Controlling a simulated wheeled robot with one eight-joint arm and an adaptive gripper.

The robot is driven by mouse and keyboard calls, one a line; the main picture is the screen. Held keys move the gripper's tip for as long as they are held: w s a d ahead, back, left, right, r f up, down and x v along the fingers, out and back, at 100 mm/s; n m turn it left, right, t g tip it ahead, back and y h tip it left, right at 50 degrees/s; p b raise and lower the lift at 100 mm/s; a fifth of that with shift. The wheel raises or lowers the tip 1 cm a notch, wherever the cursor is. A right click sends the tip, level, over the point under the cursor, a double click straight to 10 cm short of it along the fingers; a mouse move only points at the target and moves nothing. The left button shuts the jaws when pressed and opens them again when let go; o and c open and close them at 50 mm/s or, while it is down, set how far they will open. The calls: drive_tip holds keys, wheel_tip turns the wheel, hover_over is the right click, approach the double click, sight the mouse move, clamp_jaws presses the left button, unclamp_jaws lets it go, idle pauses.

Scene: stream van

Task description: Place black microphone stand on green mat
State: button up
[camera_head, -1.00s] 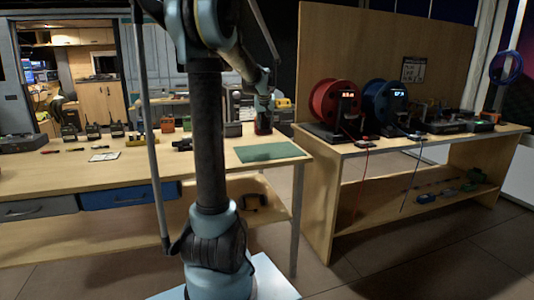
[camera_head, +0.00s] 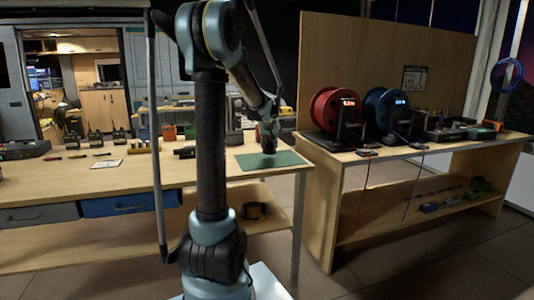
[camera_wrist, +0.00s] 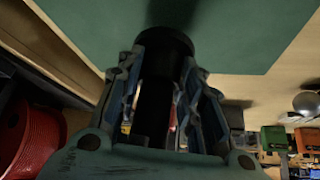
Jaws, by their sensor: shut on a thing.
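The green mat (camera_head: 250,162) lies flat at the right end of the wooden workbench. My gripper (camera_head: 268,138) is over the mat's back part in the head view. In the wrist view my gripper (camera_wrist: 160,90) is shut on the black microphone stand (camera_wrist: 165,42), with a finger on each side of its dark shaft. The stand's round black end points toward the green mat (camera_wrist: 90,25), and a dark shadow lies on the mat beyond it. I cannot tell whether the stand touches the mat.
Several radios stand along the left back of the bench (camera_head: 120,178). A red reel (camera_head: 325,108) and a blue reel (camera_head: 378,108) stand on the separate table at right, across a gap. The mat's front part is clear.

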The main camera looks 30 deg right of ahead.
sight(269, 147)
drive_tip(key=shift+f, duration=1.65)
drive_tip(key=o, duration=1.1)
